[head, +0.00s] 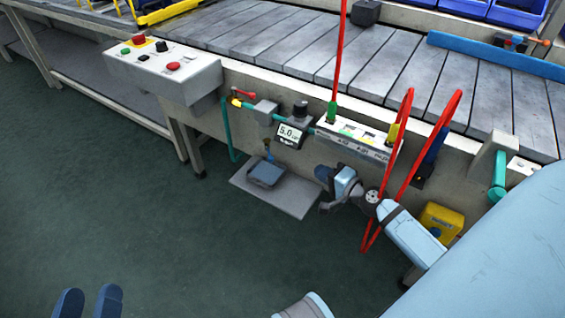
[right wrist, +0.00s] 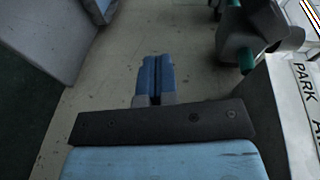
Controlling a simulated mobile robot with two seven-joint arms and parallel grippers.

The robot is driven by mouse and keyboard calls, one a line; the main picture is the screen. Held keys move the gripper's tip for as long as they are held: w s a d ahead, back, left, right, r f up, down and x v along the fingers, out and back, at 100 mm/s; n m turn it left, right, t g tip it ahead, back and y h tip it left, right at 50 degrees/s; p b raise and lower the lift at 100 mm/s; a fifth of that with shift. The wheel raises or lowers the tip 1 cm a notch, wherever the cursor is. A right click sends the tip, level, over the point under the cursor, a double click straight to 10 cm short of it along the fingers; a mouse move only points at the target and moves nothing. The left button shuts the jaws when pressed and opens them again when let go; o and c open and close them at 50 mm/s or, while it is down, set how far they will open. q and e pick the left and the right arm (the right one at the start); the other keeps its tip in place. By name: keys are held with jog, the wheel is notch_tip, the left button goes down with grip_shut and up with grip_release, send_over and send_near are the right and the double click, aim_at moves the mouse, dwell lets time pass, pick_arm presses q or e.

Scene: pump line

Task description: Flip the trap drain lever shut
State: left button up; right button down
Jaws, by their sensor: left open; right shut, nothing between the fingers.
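Below the gauge reading 5.0 (head: 290,133), a small blue stem or lever (head: 268,150) hangs above a blue pan-like object (head: 265,173). I cannot tell for sure that it is the trap drain lever, or its setting. My right gripper (head: 322,174) is shut and empty, to the right of the blue pan and apart from it. My left gripper (head: 88,302) is open and empty at the bottom left, over the floor.
A red-handled valve (head: 244,95) sits on the teal pipe at left. The labelled manifold (head: 358,140) and red hoses (head: 375,215) are close to my right arm. A grey plate (head: 285,198) lies under the pan. A button box (head: 163,68) juts out. The floor at left is clear.

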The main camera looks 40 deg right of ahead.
jog(key=shift+w, duration=0.1)
send_near(269, 153)
jog(key=w+d, duration=0.2)
jog(key=w, duration=0.1)
pick_arm(q)
jog(key=shift+f, duration=0.1)
pick_arm(e)
jog(key=a, duration=0.1)
jog(key=w+a+f, duration=0.1)
jog(key=shift+w+a, duration=0.2)
jog(key=shift+a, duration=0.15)
pick_arm(q)
jog(key=shift+w, duration=0.1)
pick_arm(e)
jog(key=shift+a, duration=0.1)
